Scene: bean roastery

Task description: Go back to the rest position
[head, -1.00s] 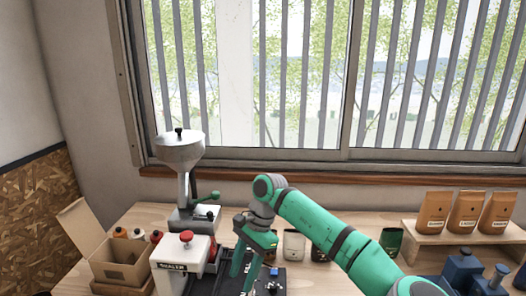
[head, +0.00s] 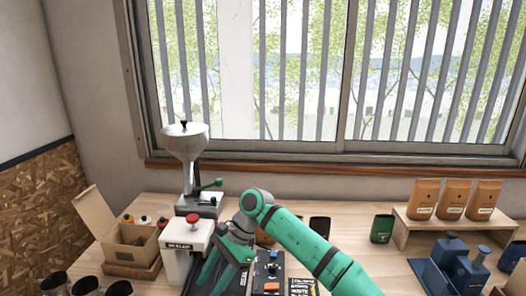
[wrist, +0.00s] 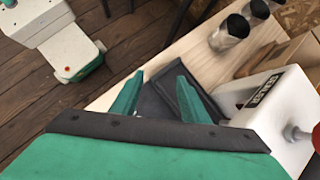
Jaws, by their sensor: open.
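My gripper (wrist: 158,98) shows in the wrist view with its two green fingers apart and nothing held between them. Behind the fingers lies a dark, flat thing (wrist: 178,98) at the table's edge; I cannot tell what it is. In the head view my green arm reaches in from the lower right and bends back down at the elbow. The gripper end is low in the picture, just right of the white sealer (head: 184,252), and its fingers are hard to make out there. The sealer (wrist: 272,125) is right of the fingers in the wrist view.
A grinder (head: 184,150) and an open cardboard box (head: 130,243) stand at the left. A control box (head: 268,272) lies right of my gripper. Orange bags (head: 455,198) stand on a wooden riser (head: 440,229) at right, behind blue equipment (head: 448,265). Wooden floor (wrist: 130,30) shows beyond the table edge.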

